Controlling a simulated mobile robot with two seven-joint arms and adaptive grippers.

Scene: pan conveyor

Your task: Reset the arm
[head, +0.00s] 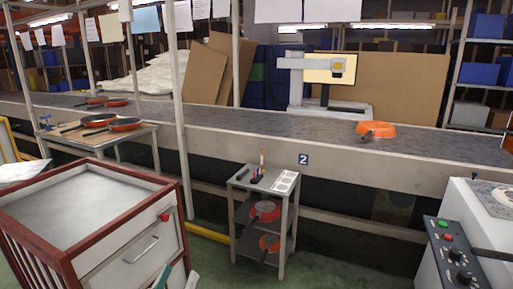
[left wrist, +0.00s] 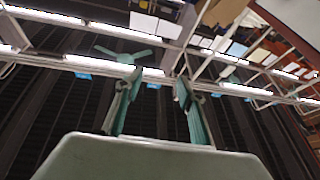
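My left gripper (head: 178,276) shows at the bottom edge of the head view, in front of the white drawer cabinet. Only the teal and pale ends of its fingers are visible there. In the left wrist view my left gripper (left wrist: 158,82) has its two teal fingers apart, with nothing between them. That view looks up past the fingers at ceiling lights and hanging sheets. My right gripper is in neither view.
A red-edged white cabinet (head: 165,244) stands close at left. A small grey cart (head: 237,222) with pans is at centre, below the conveyor (head: 220,124). An orange pan (head: 376,130) lies on the belt. A control panel (head: 447,240) is at right. Green floor shows between.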

